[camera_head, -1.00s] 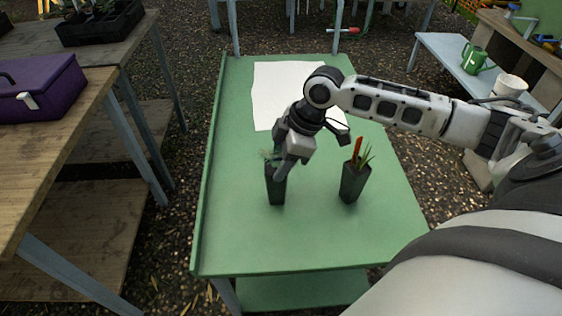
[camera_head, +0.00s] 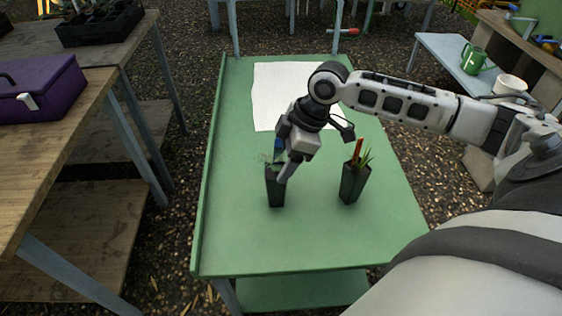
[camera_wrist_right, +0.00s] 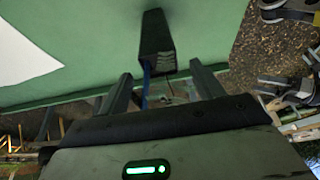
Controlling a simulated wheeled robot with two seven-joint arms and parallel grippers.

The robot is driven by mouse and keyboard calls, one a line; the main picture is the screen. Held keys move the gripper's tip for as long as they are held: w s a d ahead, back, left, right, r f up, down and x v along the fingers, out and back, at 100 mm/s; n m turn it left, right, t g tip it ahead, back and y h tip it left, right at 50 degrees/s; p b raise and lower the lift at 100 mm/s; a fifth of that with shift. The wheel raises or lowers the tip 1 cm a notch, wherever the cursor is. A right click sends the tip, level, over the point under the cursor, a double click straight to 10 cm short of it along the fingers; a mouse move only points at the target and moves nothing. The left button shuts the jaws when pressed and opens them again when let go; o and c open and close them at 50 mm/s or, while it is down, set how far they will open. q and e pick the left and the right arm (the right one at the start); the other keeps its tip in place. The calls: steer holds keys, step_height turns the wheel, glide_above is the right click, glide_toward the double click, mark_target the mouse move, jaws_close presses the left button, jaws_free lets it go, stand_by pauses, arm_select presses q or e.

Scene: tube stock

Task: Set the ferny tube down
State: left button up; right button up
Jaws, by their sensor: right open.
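The ferny tube (camera_head: 275,188), a dark square pot with thin green fronds and a blue marker (camera_head: 278,145) at its top, stands upright on the green table (camera_head: 235,240). Its dark body (camera_wrist_right: 157,45) and the blue marker also show in the right wrist view. My right gripper (camera_head: 283,164) is at the top of this tube, and one finger hides part of it. In the right wrist view its two fingers (camera_wrist_right: 160,72) are spread apart, with a gap on both sides of the marker. My left gripper is not in view.
A second dark tube (camera_head: 354,184) with spiky leaves and an orange-red marker stands to the right. A white sheet (camera_head: 275,95) lies at the table's far end. The table's near part is clear. A purple box (camera_head: 45,90) sits on the wooden bench at left.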

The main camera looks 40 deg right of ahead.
arm_select(q)
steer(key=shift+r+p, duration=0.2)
steer(key=shift+p, duration=0.1)
arm_select(e)
steer(key=v, duration=1)
steer(key=shift+s, duration=0.15)
